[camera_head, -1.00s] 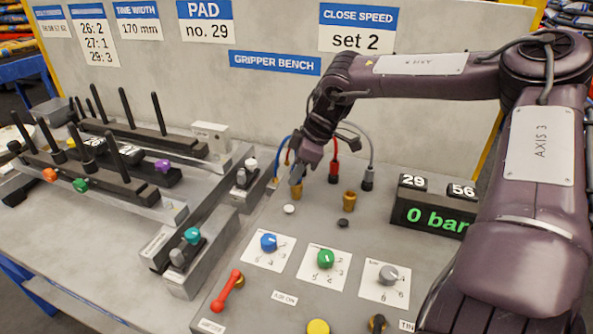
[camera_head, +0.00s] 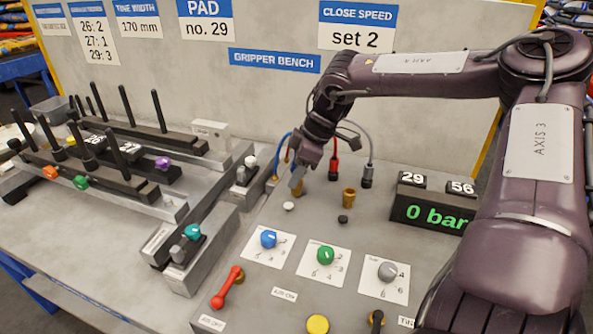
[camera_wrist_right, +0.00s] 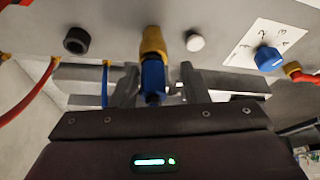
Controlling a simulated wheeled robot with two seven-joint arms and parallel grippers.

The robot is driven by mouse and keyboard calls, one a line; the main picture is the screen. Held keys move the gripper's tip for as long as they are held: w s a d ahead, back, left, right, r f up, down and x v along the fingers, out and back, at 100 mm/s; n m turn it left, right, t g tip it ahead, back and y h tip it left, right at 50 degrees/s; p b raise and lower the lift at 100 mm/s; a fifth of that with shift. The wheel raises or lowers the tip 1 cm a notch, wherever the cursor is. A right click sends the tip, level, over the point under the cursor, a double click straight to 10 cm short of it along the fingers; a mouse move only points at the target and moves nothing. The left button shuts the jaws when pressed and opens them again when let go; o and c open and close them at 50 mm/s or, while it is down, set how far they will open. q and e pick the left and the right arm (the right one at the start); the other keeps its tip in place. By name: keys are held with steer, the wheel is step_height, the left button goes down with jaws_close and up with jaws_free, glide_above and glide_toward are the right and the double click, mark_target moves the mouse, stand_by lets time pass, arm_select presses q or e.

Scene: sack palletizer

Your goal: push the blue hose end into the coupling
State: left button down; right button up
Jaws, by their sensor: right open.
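The blue hose end (camera_wrist_right: 153,76) stands between the two fingers of my right gripper (camera_wrist_right: 160,84) in the wrist view. Its tip meets the brass coupling (camera_wrist_right: 153,42) and lines up with it; how deep it sits cannot be told. The fingers are open, with a gap showing beside the hose end. In the head view my right gripper (camera_head: 299,177) points down over the left brass coupling (camera_head: 297,190) and hides the hose end. The blue hose (camera_head: 282,141) curves behind the gripper. My left gripper is not in view.
A second brass coupling (camera_head: 349,197) stands to the right, near the red hose (camera_head: 334,160) and the grey hose (camera_head: 371,145). The pressure display (camera_head: 433,211) reads 0 bar. Knobs and a red lever (camera_head: 228,287) lie nearer on the panel.

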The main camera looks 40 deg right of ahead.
steer(key=shift+d+f, duration=0.15)
steer(key=shift+d, duration=0.05)
steer(key=shift+w+d+f, duration=0.1)
steer(key=shift+w, duration=0.25)
steer(key=v, duration=0.7)
steer(key=shift+d+r+b, duration=0.15)
steer(key=shift+r+b, duration=0.15)
steer(key=shift+r, duration=0.05)
